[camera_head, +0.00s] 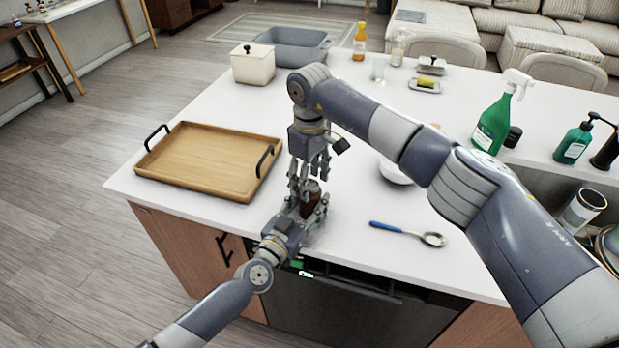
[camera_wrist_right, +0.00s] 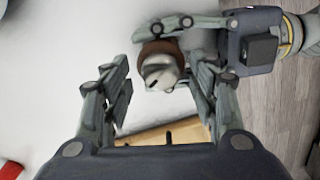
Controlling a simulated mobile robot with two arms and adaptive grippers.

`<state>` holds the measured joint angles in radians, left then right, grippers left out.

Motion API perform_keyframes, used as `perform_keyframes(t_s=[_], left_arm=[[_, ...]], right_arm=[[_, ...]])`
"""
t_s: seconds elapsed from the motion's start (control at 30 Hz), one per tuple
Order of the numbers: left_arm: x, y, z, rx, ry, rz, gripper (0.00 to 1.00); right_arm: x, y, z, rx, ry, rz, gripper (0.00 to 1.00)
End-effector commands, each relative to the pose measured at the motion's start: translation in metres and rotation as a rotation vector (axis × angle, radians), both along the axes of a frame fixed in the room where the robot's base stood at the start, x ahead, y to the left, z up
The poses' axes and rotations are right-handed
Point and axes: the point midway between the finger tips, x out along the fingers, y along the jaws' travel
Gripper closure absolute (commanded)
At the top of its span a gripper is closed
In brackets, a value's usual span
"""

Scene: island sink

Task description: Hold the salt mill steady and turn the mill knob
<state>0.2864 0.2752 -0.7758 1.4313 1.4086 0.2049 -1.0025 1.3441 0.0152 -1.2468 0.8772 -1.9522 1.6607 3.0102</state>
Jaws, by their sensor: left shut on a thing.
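The salt mill (camera_head: 311,203) is a dark brown body standing near the counter's front edge. Its metal knob (camera_wrist_right: 160,72) shows from above in the right wrist view, with a brown rim around it. My left gripper (camera_head: 308,208) is shut around the mill's body; its fingers also show beyond the knob in the right wrist view (camera_wrist_right: 184,28). My right gripper (camera_head: 311,178) points down just above the mill. In the wrist view its fingers (camera_wrist_right: 158,68) are spread on both sides of the knob, with a gap on each side. Fingers hide part of the mill.
A wooden tray (camera_head: 205,155) with black handles lies left of the mill. A blue-handled spoon (camera_head: 400,232) lies to the right. A white bowl (camera_head: 393,173) is partly behind my right arm. A green spray bottle (camera_head: 492,122) stands farther right. The counter (camera_head: 350,255) is clear around the mill.

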Motion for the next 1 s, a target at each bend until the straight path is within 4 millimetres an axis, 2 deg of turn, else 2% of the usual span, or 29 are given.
perform_keyframes(t_s=[0.2,0.33,0.73,0.83,1.0], left_arm=[[0.0,0.001,-0.001,0.0,0.002,0.001,0.83],[0.0,0.001,-0.001,0.0,0.002,0.001,0.83],[0.001,0.002,-0.001,0.0,0.001,0.003,0.83],[0.001,0.002,-0.001,0.0,0.001,0.003,0.83],[0.001,0.002,-0.001,0.001,0.0,0.003,0.83]], right_arm=[[-0.001,0.0,0.001,0.0,0.001,0.001,0.46],[0.0,0.001,0.012,0.002,0.001,0.001,0.46],[0.0,0.0,0.093,0.0,-0.002,0.0,0.46],[0.0,0.0,0.107,0.0,-0.002,0.001,0.46],[0.0,0.0,0.119,0.0,0.001,0.001,0.46]])
